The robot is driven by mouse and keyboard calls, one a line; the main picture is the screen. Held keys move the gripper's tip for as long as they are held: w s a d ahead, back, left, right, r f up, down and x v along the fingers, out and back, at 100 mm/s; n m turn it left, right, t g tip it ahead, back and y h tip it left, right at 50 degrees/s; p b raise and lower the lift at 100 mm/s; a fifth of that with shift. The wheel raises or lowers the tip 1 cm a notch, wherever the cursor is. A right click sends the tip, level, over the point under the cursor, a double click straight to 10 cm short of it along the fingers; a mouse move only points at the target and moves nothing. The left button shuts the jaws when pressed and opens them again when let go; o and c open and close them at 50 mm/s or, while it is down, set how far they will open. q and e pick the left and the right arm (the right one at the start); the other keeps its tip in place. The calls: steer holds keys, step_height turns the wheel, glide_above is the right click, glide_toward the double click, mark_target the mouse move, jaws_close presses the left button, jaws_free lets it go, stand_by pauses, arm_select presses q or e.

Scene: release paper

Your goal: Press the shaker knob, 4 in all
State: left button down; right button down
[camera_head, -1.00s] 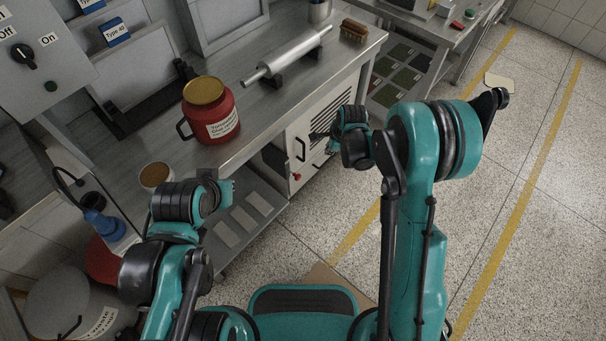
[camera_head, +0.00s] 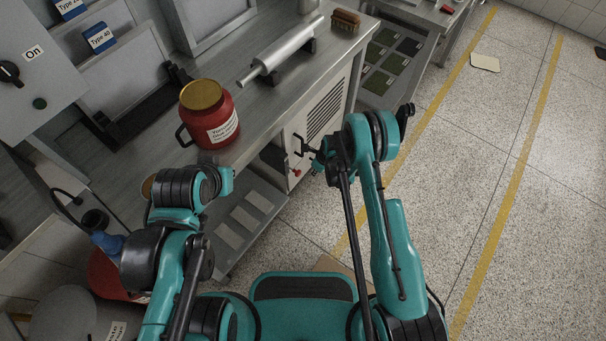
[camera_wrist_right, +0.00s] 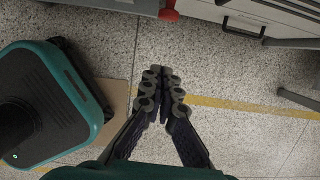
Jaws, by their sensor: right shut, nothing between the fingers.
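A red knob (camera_head: 297,172) sits on the front of the grey cabinet under the bench; a red piece also shows at the top of the right wrist view (camera_wrist_right: 168,13). I cannot tell whether this is the shaker knob. A black rotary knob (camera_head: 10,73) is on the wall panel at the far left, beside an "On" label. My right gripper (camera_head: 303,147) is in front of the cabinet; in the right wrist view (camera_wrist_right: 160,72) its fingers are together and empty, above the floor, apart from the red piece. My left gripper (camera_head: 228,181) is near the bench's front edge, its fingers hidden.
A red jar (camera_head: 208,118) with a yellow lid stands near the front edge of the steel bench (camera_head: 275,105). A roller (camera_head: 280,55) and a brush (camera_head: 345,20) lie farther back.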

mark_target(296, 172)
steer(key=w+a+f+b, duration=0.4)
steer(key=a+f+b, duration=0.1)
steer(key=f, duration=0.4)
steer(key=shift+f, duration=0.25)
